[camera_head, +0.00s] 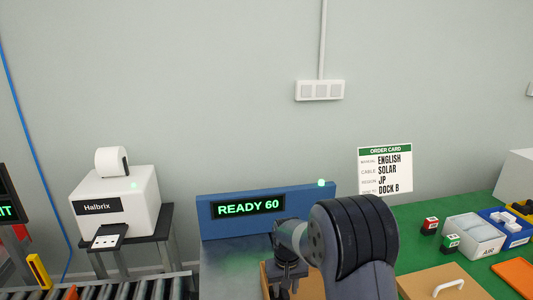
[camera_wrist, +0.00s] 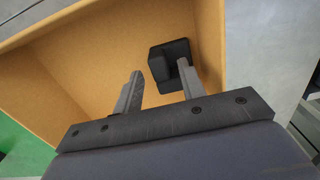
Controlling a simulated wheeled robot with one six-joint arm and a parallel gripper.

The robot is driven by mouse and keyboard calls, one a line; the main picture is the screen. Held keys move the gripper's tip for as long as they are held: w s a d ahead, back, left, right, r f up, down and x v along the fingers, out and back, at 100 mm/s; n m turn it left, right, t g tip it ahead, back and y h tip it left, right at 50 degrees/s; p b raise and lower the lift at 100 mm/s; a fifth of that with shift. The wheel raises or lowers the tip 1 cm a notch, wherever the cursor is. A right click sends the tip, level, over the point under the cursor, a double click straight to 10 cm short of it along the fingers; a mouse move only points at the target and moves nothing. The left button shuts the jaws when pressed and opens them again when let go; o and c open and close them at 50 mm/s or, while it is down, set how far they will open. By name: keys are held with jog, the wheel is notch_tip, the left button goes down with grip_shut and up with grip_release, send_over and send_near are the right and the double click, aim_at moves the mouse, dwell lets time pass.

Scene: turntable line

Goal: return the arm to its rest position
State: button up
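My gripper (camera_wrist: 160,67) is over an open tan box (camera_wrist: 75,62), with its two fingers pointing down into it. The fingers stand apart with nothing clamped between them. A small black block-like object (camera_wrist: 168,50) lies in the box by the right fingertip; I cannot tell whether they touch.
A blue panel reading READY 60 (camera_head: 215,228) stands behind the box. A roller conveyor (camera_head: 130,288) and a white Halbrix printer (camera_head: 110,200) are at left. A green table (camera_head: 415,250) at right holds bins (camera_head: 470,240), small boxes (camera_head: 430,225) and a tan lid-like panel (camera_head: 440,282).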

jog(key=shift+f, duration=0.55)
jog(key=shift+r, duration=0.55)
